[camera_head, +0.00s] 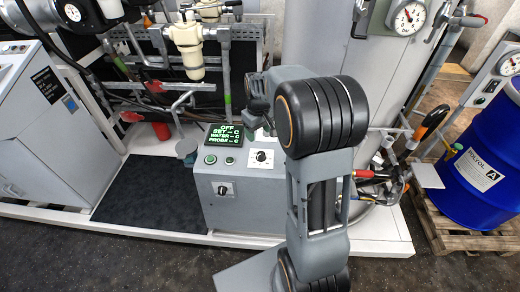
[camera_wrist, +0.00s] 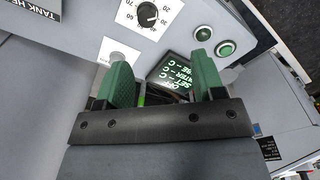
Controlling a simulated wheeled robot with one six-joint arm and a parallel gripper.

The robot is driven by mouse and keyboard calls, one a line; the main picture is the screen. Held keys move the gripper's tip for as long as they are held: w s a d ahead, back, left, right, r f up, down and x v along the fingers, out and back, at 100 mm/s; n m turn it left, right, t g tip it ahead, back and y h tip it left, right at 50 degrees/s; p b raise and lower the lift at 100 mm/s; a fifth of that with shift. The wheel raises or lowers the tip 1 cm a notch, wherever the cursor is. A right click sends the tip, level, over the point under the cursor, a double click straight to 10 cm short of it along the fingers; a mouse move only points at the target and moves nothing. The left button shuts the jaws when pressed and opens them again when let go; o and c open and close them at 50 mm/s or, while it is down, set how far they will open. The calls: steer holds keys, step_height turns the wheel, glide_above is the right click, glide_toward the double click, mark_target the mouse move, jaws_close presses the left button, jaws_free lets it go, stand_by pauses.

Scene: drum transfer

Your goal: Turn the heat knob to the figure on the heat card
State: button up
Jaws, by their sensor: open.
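No heat card can be made out in either view.
The display (camera_head: 226,135) reads OFF, with dashes for SET, WATER and PROBE. Two green buttons (camera_head: 220,160) and a lower knob (camera_head: 225,189) are on the box. A grey stub (camera_wrist: 121,56) stands near the left finger. A blue drum (camera_head: 485,165) stands at right.

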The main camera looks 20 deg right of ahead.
mark_target(261, 154)
steer(key=shift+n+g, duration=0.3)
steer(key=w+f+p, duration=0.1)
steer(key=f, duration=0.4)
steer(key=w+d+f+p, duration=0.1)
steer(key=f, duration=0.4)
steer(key=w+d+f+p, duration=0.1)
steer(key=f, duration=0.5)
steer(key=shift+w+d+f, duration=0.1)
steer(key=shift+d, duration=0.15)
steer(key=c, duration=0.9)
